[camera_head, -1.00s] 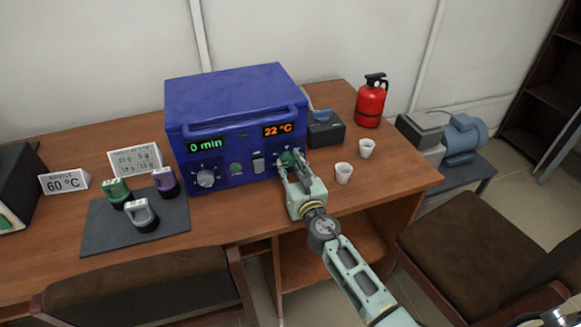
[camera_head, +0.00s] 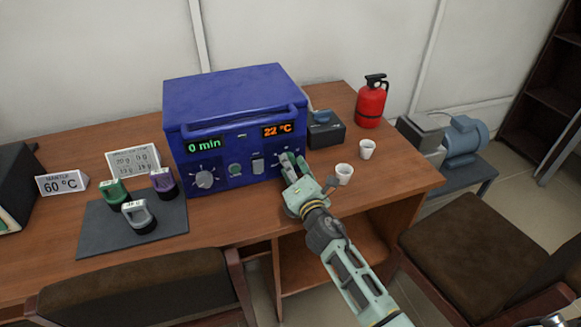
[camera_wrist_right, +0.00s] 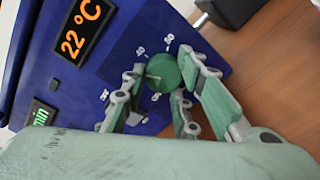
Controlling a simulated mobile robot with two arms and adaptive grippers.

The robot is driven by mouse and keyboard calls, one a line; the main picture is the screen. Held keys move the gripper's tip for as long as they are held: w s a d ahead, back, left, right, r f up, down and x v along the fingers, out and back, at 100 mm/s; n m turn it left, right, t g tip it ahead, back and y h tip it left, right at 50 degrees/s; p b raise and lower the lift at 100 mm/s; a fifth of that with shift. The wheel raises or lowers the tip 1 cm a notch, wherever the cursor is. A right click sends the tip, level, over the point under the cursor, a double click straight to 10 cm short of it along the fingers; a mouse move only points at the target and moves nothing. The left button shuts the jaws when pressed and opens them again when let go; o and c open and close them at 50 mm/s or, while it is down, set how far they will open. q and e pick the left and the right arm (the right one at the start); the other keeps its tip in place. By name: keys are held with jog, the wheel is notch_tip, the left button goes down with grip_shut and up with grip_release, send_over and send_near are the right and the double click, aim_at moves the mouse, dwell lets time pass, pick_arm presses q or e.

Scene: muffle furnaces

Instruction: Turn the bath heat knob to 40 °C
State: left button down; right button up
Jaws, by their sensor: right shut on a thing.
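The blue bath unit (camera_head: 235,105) stands on the desk. Its orange display (camera_head: 277,130) reads 22 °C and its green display (camera_head: 204,145) reads 0 min. The bath heat knob (camera_wrist_right: 163,72) is the round green one at the right of the front panel, with a white pointer mark and a printed scale around it. My right gripper (camera_head: 290,160) is shut on this knob, with its fingers on either side in the wrist view (camera_wrist_right: 160,85). In the head view the fingers largely hide the knob. My left gripper is out of view.
A grey timer knob (camera_head: 205,179), a green button (camera_head: 235,170) and a switch (camera_head: 258,164) share the panel. Two white cups (camera_head: 344,174) stand right of my gripper. A red extinguisher (camera_head: 371,102) is behind. Weights stand on a dark mat (camera_head: 100,238) at left.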

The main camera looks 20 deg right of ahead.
jog(key=m, duration=0.5)
jog(key=shift+a+r, duration=0.15)
jog(key=shift+r, duration=0.15)
jog(key=shift+m, duration=0.3)
jog(key=shift+w+r, duration=0.1)
jog(key=shift+r, duration=0.1)
jog(key=o, duration=1)
jog(key=shift+f, duration=0.15)
